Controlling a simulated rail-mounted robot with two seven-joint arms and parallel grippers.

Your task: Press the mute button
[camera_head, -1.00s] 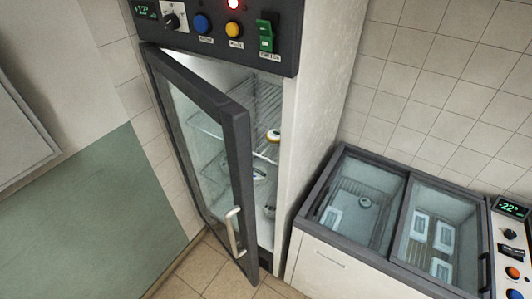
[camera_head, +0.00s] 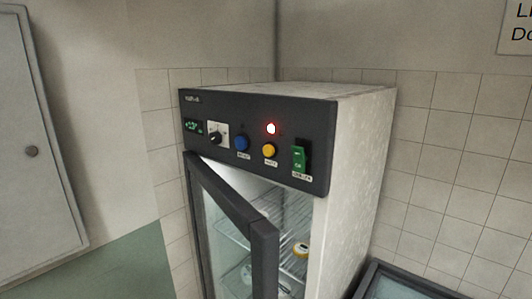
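The yellow mute button (camera_head: 269,150) sits on the dark control panel (camera_head: 228,113) at the top of the upright glass-door fridge. Its label below is blurred here. A red lamp (camera_head: 271,128) glows just above it. A blue button (camera_head: 241,143) is to its left and a green rocker switch (camera_head: 299,158) to its right. Neither of my grippers shows in the head view, and nothing covers the button.
The fridge's glass door (camera_head: 236,232) stands ajar, its frame below the panel. Wire shelves inside hold a yellow-and-white round item (camera_head: 301,250). A chest freezer (camera_head: 400,284) edges in at lower right. A grey wall cabinet (camera_head: 38,140) is at left.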

